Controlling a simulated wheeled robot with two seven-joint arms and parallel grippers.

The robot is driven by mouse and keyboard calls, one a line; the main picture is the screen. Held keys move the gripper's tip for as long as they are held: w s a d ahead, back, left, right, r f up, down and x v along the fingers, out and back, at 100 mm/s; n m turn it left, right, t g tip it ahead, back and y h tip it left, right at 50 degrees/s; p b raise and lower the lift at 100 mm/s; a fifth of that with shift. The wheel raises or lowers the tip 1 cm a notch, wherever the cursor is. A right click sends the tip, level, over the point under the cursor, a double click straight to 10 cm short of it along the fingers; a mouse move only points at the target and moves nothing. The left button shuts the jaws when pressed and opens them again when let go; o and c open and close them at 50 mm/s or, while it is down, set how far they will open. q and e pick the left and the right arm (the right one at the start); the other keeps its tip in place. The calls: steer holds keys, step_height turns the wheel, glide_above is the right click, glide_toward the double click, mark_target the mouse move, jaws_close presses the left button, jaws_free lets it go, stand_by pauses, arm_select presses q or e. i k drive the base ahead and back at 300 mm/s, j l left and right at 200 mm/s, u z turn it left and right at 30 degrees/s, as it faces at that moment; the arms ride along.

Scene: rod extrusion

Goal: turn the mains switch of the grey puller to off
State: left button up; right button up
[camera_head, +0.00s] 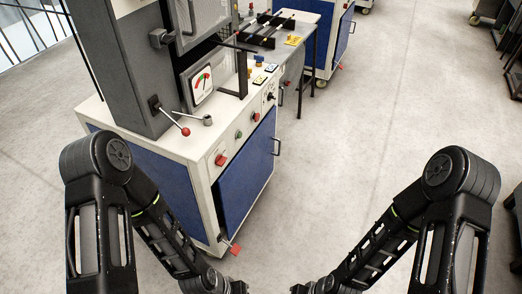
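A machine with a grey column (123,58) on a white and blue cabinet (160,174) stands at left centre. I take it to be the grey puller, though I see no label. On the cabinet's white front panel are a red switch (221,159), a green button (238,134), another red control (256,116) and a dark rotary knob (270,97). Which one is the mains switch, and its position, I cannot tell. Both my arms reach down to the bottom edge.
A dial gauge (202,84) and a red-knobbed lever (185,131) sit on the machine. A table (302,57) and another blue cabinet (340,38) stand behind. The floor (390,120) to the right is clear.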

mark_target(220, 160)
steer(key=i+l+u, duration=0.15)
steer(key=l, duration=0.6)
steer(key=i+l+u, duration=0.1)
steer(key=l, duration=0.7)
steer(key=l+u, duration=0.15)
steer(key=l, duration=0.65)
steer(key=i, duration=0.05)
